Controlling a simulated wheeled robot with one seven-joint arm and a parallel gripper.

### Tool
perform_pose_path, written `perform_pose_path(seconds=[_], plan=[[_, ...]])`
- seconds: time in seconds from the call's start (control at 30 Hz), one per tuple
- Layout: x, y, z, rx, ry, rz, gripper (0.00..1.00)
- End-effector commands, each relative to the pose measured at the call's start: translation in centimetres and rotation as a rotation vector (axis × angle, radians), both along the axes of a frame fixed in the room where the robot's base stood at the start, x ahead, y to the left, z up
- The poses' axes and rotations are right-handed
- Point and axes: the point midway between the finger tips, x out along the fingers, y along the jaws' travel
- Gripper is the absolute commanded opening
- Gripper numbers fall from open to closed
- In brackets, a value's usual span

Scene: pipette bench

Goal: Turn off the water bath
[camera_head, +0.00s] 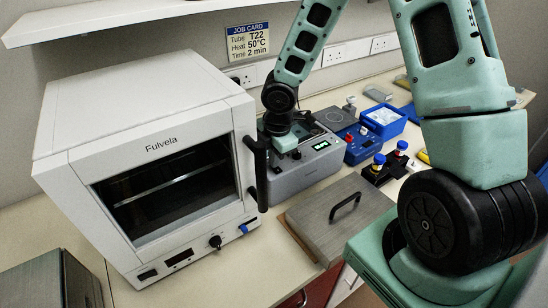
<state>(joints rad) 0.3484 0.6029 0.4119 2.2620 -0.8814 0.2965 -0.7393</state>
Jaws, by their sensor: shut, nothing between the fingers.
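The water bath appears to be the grey box (305,179) with a lit green display (322,145), standing right of the white oven. A small red spot shows near the display; I cannot tell whether it is a switch or a light. My gripper (294,153) points down at the left part of the box's top, close to the display panel. It is shut, with nothing seen in it. Its fingertips are small and mostly hidden, so I cannot tell whether they touch the box. My forearm hides part of the box's back left.
A white oven (75,150) with a black handle stands close on the left. A flat metal lid (315,218) with a handle lies in front. A blue block (357,153), blue tray (403,127) and black rack (375,176) with capped tubes stand right. A shelf (110,18) hangs above.

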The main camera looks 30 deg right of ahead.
Motion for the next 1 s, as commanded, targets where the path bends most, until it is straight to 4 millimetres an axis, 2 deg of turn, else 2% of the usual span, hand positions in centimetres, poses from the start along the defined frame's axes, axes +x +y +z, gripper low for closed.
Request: perform_pose_path(seconds=[0.1, 0.47, 0.77, 1.0], plan=[[0.3, 0.1, -0.9, 0.0, 0.001, 0.001, 0.0], [-0.2, 0.0, -0.8, 0.002, 0.005, 0.0, 0.0], [-1.7, 0.0, -0.7, 0.0, 0.012, -0.001, 0.0], [-1.7, 0.0, -0.7, 0.0, 0.011, -0.001, 0.0]])
